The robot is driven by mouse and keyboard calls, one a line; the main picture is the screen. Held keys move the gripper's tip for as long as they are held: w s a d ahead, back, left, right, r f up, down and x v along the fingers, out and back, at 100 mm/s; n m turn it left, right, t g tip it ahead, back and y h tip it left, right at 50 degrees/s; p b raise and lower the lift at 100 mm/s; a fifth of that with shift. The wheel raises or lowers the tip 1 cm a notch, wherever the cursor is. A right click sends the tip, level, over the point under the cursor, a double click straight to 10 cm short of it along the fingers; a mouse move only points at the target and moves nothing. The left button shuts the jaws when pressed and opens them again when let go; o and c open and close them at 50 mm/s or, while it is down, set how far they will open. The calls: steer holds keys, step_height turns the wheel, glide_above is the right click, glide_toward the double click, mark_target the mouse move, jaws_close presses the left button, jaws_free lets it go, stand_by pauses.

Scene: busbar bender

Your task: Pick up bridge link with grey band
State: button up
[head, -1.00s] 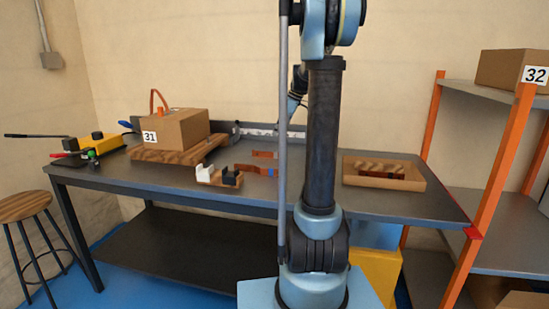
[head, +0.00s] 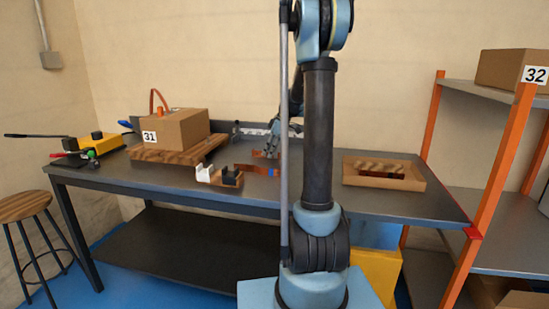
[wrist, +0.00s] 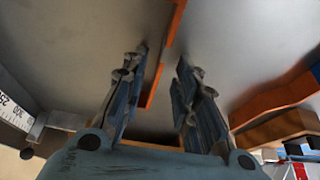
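A flat copper-orange strip (wrist: 155,86) lies on the table between my gripper's fingers in the wrist view. It looks stepped at mid-length; I cannot make out a grey band on it for certain. My gripper (wrist: 163,65) is open, a finger on each side of the strip, with no visible contact. In the head view my gripper (head: 266,153) is low over the back middle of the table and hides most of the strip. A bent copper piece (wrist: 275,104) lies to the right in the wrist view. A copper piece with a blue band (head: 274,171) lies nearer the table's front.
A wooden holder with white and black blocks (head: 220,179) stands just left of the copper pieces. Box 31 (head: 182,130) rests on a wooden board to the left. A tray (head: 417,184) with parts is at the right. A ruler (wrist: 14,116) shows at the wrist view's left.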

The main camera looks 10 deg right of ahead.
jaws_close()
steer(key=shift+r, duration=0.1)
